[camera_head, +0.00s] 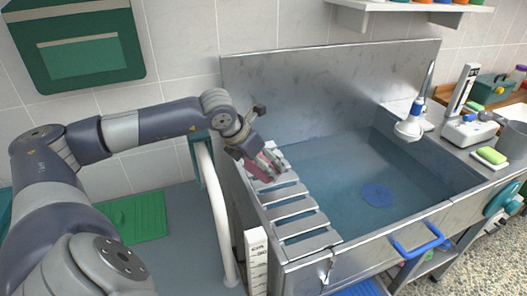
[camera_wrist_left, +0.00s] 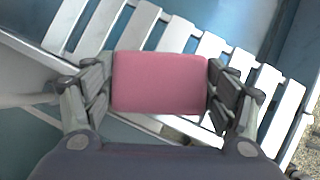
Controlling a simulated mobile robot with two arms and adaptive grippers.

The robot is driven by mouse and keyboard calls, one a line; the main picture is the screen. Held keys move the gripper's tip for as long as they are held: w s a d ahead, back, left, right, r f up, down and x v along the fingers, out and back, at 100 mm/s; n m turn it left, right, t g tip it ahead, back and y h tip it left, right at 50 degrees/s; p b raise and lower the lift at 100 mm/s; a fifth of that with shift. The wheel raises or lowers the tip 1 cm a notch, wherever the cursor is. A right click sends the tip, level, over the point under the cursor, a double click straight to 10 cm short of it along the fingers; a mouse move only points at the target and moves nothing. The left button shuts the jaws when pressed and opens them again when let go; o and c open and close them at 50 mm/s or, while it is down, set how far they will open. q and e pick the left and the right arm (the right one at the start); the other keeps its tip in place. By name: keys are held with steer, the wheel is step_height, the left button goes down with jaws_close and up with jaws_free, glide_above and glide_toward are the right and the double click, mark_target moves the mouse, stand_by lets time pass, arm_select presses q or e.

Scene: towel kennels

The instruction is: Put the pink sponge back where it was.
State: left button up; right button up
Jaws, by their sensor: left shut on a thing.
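The pink sponge (camera_wrist_left: 160,83) is a soft-edged block between the two fingers of my left gripper (camera_wrist_left: 160,90) in the left wrist view. The fingers press on its two short sides. In the head view the sponge (camera_head: 260,168) and my left gripper (camera_head: 262,160) are over the far end of the white slatted rack (camera_head: 295,222), at the left end of the metal tub. I cannot tell whether the sponge touches the slats. My right gripper is not in view.
The tub has a blue floor (camera_head: 335,180) with a blue round patch (camera_head: 377,195). A white curved rail (camera_head: 216,205) stands left of the rack. A green-and-yellow sponge (camera_head: 491,155) lies on the right ledge, near a shower head (camera_head: 410,128) and a grey pot (camera_head: 513,142).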

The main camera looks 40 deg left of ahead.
arm_select(q)
steer(key=w+a+p, duration=0.1)
steer(key=w+a, duration=0.2)
steer(key=w+a+f+p, duration=0.1)
steer(key=w+a, duration=0.2)
steer(key=w+a+p, duration=0.1)
steer(key=w+a, duration=0.2)
steer(key=shift+w+a+f+p, duration=0.15)
steer(key=shift+w+p, duration=0.15)
steer(key=shift+f+p, duration=0.6)
steer(key=shift+f, duration=1.3)
steer(key=o, duration=1)
steer(key=shift+c, duration=0.2)
